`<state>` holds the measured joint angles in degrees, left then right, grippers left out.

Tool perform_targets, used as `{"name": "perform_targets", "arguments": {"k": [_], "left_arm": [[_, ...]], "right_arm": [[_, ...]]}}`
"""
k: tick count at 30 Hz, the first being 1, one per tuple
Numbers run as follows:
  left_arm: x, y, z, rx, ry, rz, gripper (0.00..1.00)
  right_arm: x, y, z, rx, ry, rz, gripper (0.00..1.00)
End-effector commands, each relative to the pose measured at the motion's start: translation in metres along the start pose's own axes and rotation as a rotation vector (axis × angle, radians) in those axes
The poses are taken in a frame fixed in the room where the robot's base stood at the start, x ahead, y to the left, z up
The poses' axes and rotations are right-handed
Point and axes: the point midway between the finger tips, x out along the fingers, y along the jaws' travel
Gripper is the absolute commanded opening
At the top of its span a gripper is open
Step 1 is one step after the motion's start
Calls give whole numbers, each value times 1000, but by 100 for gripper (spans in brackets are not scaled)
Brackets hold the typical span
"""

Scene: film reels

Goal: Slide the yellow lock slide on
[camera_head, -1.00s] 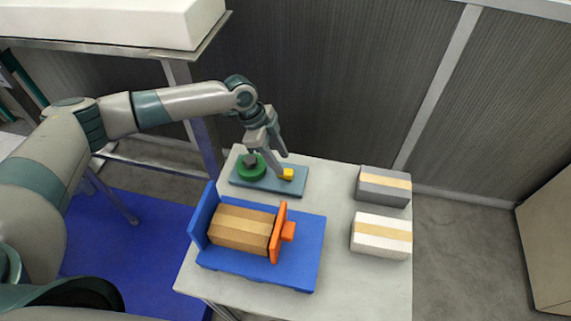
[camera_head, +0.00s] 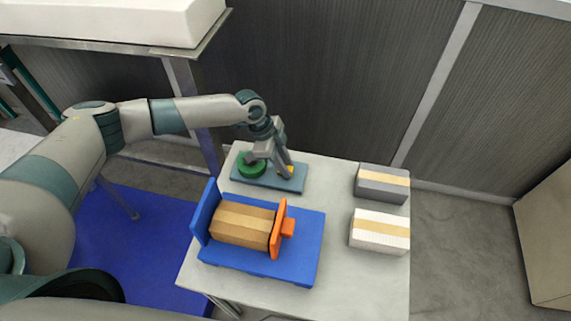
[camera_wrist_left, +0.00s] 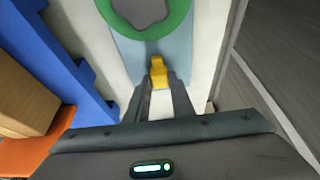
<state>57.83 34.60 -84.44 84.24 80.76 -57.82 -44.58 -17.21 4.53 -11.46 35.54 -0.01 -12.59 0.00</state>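The yellow lock slide (camera_head: 291,169) is a small block on the right part of a blue-grey plate (camera_head: 297,185). A green ring with a grey knob-like centre (camera_head: 250,170) sits on the plate's left part. My left gripper (camera_head: 287,172) reaches down over the plate and partly hides the slide. In the left wrist view the slide (camera_wrist_left: 160,75) lies between my two fingertips, which seem to touch its sides, so the gripper looks shut on it. The green ring (camera_wrist_left: 183,28) is just beyond the slide there. My right gripper is not in view.
In front of the plate stands a blue fixture (camera_head: 304,262) holding a cardboard-coloured box (camera_head: 243,225) against an orange clamp plate (camera_head: 278,230). A grey box (camera_head: 380,190) and a white box (camera_head: 380,240) stand at right. The table between fixture and boxes is clear.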

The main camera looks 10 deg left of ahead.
Motion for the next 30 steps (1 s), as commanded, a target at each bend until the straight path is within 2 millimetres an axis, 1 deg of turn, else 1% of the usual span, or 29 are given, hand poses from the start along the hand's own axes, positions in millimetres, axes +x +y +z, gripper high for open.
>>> {"name": "perform_targets", "arguments": {"k": [2,4,9,11,19,20,21,22,30], "left_arm": [[0,0,1,0,0,0,0],[-1,0,6,-1,0,0,0],[-10,-1,29,-3,0,-1,0],[-13,0,35,-2,0,-2,0],[-16,-1,37,0,-3,-1,0],[-16,-1,37,0,-3,-2,26],[-16,-1,37,0,-3,-2,36],[-16,-1,37,0,-3,-2,41],[-15,0,35,0,-1,-1,41]], "right_arm": [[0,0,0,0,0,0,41],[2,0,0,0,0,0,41],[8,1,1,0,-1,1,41],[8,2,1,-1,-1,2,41],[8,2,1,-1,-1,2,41],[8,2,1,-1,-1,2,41],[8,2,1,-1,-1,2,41],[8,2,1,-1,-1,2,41],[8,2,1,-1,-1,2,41]]}}
